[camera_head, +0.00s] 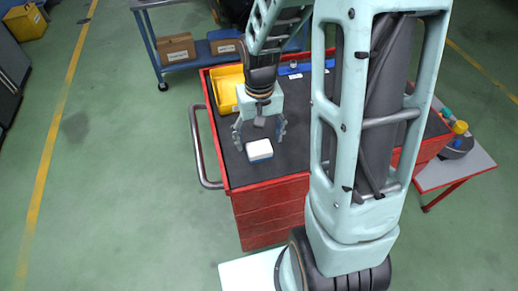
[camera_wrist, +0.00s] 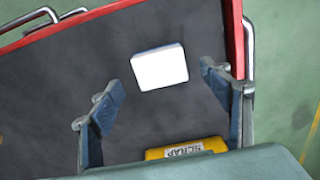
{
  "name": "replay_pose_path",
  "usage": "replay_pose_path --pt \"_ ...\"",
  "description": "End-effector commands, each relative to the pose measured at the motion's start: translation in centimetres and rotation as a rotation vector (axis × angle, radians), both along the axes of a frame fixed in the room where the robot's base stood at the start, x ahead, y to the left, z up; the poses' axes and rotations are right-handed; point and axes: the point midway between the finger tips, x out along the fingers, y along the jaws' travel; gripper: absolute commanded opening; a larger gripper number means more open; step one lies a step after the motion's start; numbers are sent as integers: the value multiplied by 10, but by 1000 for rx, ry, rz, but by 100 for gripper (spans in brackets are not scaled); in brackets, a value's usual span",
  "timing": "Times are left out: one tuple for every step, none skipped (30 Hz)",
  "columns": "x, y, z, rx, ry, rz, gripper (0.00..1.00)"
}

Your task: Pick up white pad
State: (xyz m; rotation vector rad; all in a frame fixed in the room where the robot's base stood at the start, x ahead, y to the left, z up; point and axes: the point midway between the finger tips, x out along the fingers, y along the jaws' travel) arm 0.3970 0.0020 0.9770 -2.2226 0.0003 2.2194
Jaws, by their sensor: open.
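The white pad (camera_head: 259,149) lies on the dark top of the red tool cart (camera_head: 272,200), near its front left corner. Its side looks blue in the head view. In the wrist view the white pad (camera_wrist: 159,67) is just beyond the fingertips, a little nearer the right finger, with nothing covering it. My gripper (camera_head: 259,136) is open and empty above the cart top, close behind the pad. In the wrist view both fingers of my gripper (camera_wrist: 160,78) are spread wide, with bare dark surface between them.
A yellow bin (camera_head: 226,90) stands on the cart behind my gripper; its "SCRAP" label shows in the wrist view (camera_wrist: 186,150). A blue tool (camera_head: 300,68) lies at the back. A metal handle (camera_head: 203,150) runs along the cart's left side. Cardboard boxes (camera_head: 176,47) sit on a blue shelf behind.

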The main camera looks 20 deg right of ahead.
Motion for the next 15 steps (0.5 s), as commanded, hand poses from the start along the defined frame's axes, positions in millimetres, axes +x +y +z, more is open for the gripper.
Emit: replay_pose_path --pt "-2 1 -7 0 6 1 71" --pt "-2 1 -11 0 6 1 71" --pt "-2 1 -17 0 6 1 71" --pt "-3 1 -21 0 6 1 71" --pt "-3 1 -25 0 6 1 71" --pt "-2 1 -30 0 6 1 71" --pt "-2 1 -33 0 5 1 71" --pt "-2 1 -36 0 4 1 71" --pt "-2 1 -39 0 5 1 71" --pt "-2 1 -41 0 4 1 71" --pt "-2 1 -42 0 3 1 71" --pt "-1 1 -43 0 1 1 71" --pt "-1 1 -44 0 1 1 71" --pt "-1 1 -44 0 1 1 71" --pt "-1 1 -44 0 0 1 71"
